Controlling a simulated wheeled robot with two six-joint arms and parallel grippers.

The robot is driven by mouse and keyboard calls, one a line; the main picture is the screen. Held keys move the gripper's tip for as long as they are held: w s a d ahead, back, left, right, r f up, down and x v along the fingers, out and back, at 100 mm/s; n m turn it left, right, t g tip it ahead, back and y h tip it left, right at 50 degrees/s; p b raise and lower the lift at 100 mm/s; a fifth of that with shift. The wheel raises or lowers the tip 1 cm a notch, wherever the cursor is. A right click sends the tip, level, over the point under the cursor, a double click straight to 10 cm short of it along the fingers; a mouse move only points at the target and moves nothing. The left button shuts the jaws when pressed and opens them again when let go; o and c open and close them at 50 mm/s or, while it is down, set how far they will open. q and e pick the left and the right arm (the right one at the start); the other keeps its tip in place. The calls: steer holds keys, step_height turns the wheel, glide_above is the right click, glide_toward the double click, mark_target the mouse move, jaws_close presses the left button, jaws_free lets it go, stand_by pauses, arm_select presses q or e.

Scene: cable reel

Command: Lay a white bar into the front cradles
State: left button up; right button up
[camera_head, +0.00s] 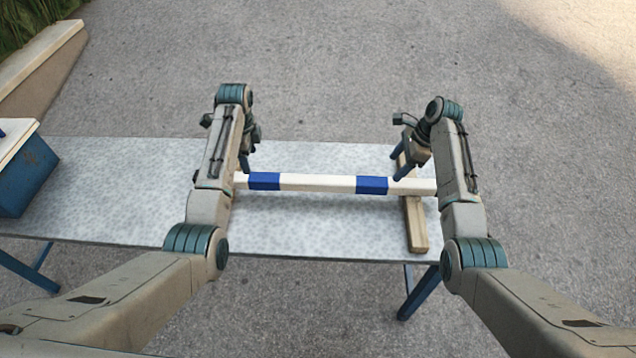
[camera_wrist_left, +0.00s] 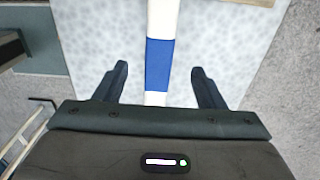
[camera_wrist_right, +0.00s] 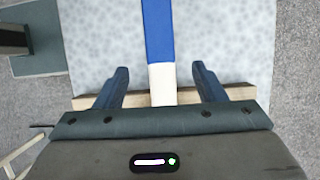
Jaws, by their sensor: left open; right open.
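The white bar (camera_head: 320,184) with two blue bands lies crosswise above the grey speckled table, its left end hidden behind my left arm. Its right part passes over a wooden strip (camera_head: 415,228); whether it touches is unclear. My left gripper (camera_wrist_left: 160,70) is open, with the bar and a blue band (camera_wrist_left: 158,65) between its spread fingers. My right gripper (camera_wrist_right: 160,70) is open, with the bar's white part (camera_wrist_right: 162,85) between its fingers and the wooden strip (camera_wrist_right: 235,92) beneath. Neither gripper is closed on the bar. I cannot make out any cradle shape.
The table (camera_head: 110,190) has free room left of my left arm. A blue box (camera_head: 30,178) with a pale top stands at its left end. Blue table legs (camera_head: 420,292) show below the front edge. A low kerb (camera_head: 40,58) lies at the far left.

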mark_target(253, 176)
arm_select(q)
step_height(253, 176, down, 10)
steer(key=shift+r, duration=0.1)
arm_select(e)
steer(key=x, duration=0.9)
steer(key=shift+a+f, duration=0.1)
steer(key=shift+f, duration=0.25)
arm_select(q)
steer(key=shift+c, duration=0.4)
arm_select(e)
steer(key=shift+c, duration=0.4)
arm_select(q)
jaws_close()
arm_select(e)
jaws_close()
arm_select(q)
steer(key=shift+r, duration=0.1)
arm_select(e)
steer(key=shift+r, duration=0.1)
